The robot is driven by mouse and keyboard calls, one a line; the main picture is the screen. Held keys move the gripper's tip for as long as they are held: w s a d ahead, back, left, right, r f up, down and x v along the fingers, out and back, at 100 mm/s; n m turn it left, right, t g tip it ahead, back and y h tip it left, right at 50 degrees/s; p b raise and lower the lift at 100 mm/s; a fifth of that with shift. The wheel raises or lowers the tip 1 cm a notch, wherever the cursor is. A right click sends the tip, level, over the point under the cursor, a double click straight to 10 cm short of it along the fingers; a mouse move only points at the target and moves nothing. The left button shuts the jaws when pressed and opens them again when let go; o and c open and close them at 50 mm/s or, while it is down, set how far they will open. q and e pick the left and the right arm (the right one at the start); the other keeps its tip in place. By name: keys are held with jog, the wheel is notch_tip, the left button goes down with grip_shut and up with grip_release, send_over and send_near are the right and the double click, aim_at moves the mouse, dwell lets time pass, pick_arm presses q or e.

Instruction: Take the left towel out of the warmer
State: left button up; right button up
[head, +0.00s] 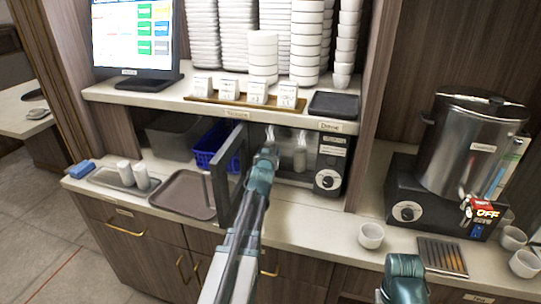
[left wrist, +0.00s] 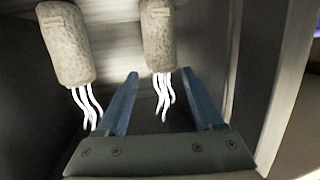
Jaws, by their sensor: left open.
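The warmer (head: 331,160) is a black box under the shelf, its door (head: 228,176) swung open to the left. In the head view one pale rolled towel (head: 300,160) stands inside, with steam above. The left wrist view, which looks inverted, shows two rolled towels: one (left wrist: 66,42) at left and one (left wrist: 157,38) at centre, both with white steam wisps. My left gripper (head: 268,150) is open at the warmer's mouth and hides the second towel in the head view. In the wrist view its fingertips (left wrist: 160,73) line up with the centre towel, not closed on it. My right arm's teal end (head: 404,278) shows low; its fingers are hidden.
A brown tray (head: 184,194) lies on the counter left of the open door. A smaller tray (head: 122,181) left of it holds two white rolls. A blue basket (head: 210,145) sits behind the door. A cup (head: 371,236) and a large urn (head: 470,145) stand to the right.

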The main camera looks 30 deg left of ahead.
aim_at(271, 140)
pick_arm(q)
jog(key=b+x, duration=0.1)
jog(key=x, duration=0.9)
jog(key=shift+s+b, duration=0.1)
jog(key=shift+b, duration=0.25)
jog(key=shift+s, duration=0.1)
jog(key=c, duration=1)
jog(key=shift+r, duration=0.15)
jog(key=shift+r+p, duration=0.45)
jog(key=shift+p, duration=0.2)
jog(key=v, duration=0.6)
jog(key=p+v, duration=0.1)
jog(key=v, duration=0.5)
jog(key=f+p+v, duration=0.1)
jog(key=v, duration=0.5)
jog(key=shift+s+d+f, duration=0.1)
jog(key=shift+s, duration=0.1)
